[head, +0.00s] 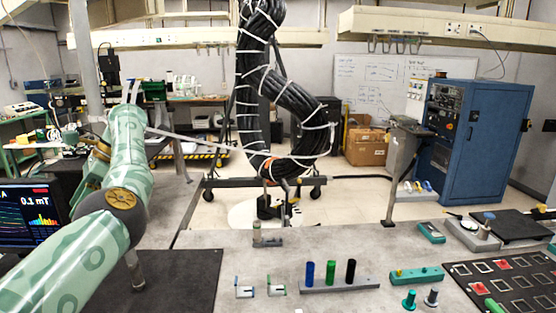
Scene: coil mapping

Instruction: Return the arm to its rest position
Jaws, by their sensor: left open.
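My left arm (122,150), pale green with a dark grey joint, comes in from the lower left and reaches up and away over the left part of the bench. My left gripper (131,90) is small at the far end of it, raised and pointing up in the picture. Its thin fingers are apart, and I see nothing between them. It is well clear of the things on the bench top. My right gripper is not in view.
On the bench (225,270), a grey rack (340,285) holds blue, green and black cylinders. A dark slotted tray (510,285) is at right, a monitor (30,215) at left. A thick black cable bundle (250,100) stands behind. The bench's middle left is fairly clear.

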